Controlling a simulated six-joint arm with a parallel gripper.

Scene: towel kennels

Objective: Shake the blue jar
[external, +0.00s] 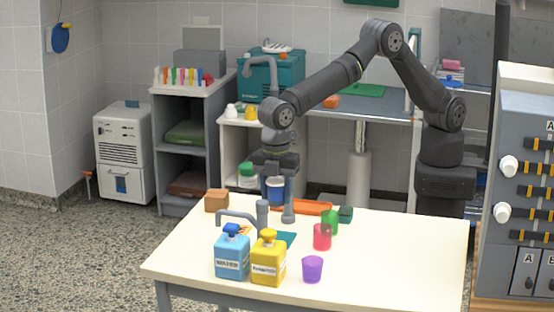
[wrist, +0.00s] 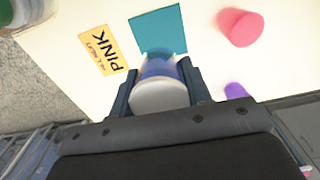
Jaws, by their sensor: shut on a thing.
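The blue jar (external: 276,190) is held upright or nearly so between the fingers of my gripper (external: 275,184), above the table's back left part. In the wrist view the blue jar (wrist: 160,68) sits between both fingers of my gripper (wrist: 160,82), its pale round end toward the camera and blue showing beyond it. My gripper is shut on it. A teal mat (wrist: 158,28) lies on the table beyond the jar in that view; it also shows partly hidden in the external view (external: 287,238).
The table (external: 400,250) has clear room at the right. A blue pump bottle (external: 232,256) and a yellow pump bottle (external: 268,262) stand in front. Green (external: 330,222), pink (external: 322,238) and purple (external: 312,270) cups stand nearby. A brown block (external: 216,200) is at the back left.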

